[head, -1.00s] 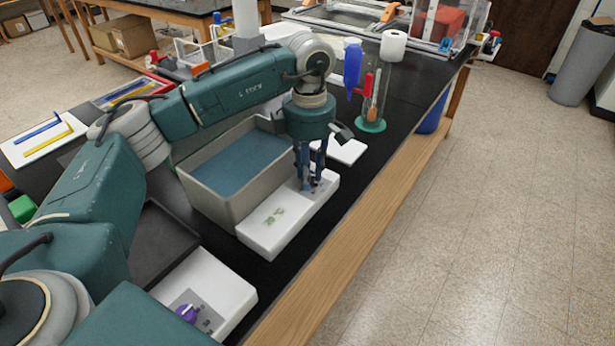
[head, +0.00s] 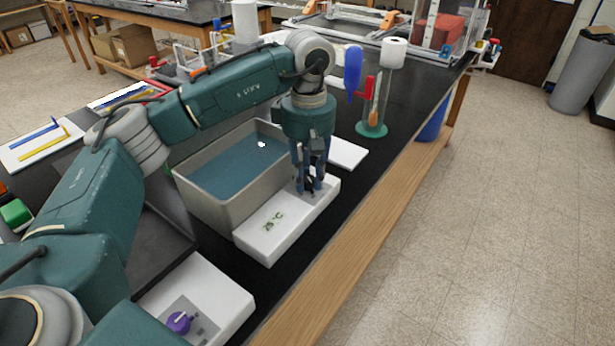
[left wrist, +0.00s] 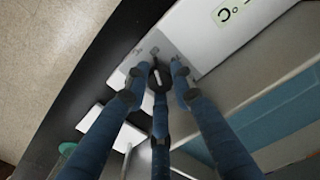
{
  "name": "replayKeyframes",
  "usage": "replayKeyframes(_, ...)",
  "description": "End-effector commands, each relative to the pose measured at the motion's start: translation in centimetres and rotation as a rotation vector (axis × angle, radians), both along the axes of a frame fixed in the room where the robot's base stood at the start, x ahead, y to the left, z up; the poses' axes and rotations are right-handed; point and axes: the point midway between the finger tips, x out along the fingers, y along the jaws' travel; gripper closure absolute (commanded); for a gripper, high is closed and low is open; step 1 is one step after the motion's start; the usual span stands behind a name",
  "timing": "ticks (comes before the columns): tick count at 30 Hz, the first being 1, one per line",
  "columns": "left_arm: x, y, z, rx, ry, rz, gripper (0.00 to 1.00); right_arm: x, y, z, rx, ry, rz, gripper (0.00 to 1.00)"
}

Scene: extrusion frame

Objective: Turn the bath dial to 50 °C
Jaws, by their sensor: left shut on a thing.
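The water bath (head: 205,207) is a grey open tank of blue water with a white control panel (head: 262,240) along its front. The panel's green display (head: 273,222) appears to read 25 °C; only its °C end shows in the left wrist view (left wrist: 232,12). My left gripper (head: 309,188) points down at the panel's far end, its blue fingers shut on the bath dial. In the left wrist view the dark fingertips (left wrist: 158,72) close together over the panel and hide most of the dial. My right gripper is not in view.
A second white unit with a purple knob (head: 179,322) stands nearer on the black bench. A green-based stand (head: 371,130) and a paper roll (head: 393,52) are beyond the bath. The bench's wooden front edge and open floor lie to the right.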

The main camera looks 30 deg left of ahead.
Motion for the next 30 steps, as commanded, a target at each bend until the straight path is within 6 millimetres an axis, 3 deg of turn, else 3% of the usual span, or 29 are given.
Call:
replayKeyframes(15, 0.08, -0.50, 0.27, -0.011, -0.005, -0.029, 1.00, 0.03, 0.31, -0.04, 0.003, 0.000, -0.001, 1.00)
replayKeyframes(16, 0.07, -0.51, 0.26, -0.011, -0.005, -0.029, 0.74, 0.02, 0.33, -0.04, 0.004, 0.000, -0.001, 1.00)
replayKeyframes(19, 0.04, -0.46, 0.21, -0.009, -0.004, -0.028, 0.57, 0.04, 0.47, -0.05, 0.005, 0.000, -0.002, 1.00)
replayKeyframes(30, 0.02, -0.18, 0.54, -0.004, -0.002, -0.023, 0.57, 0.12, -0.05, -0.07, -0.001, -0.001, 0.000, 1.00)
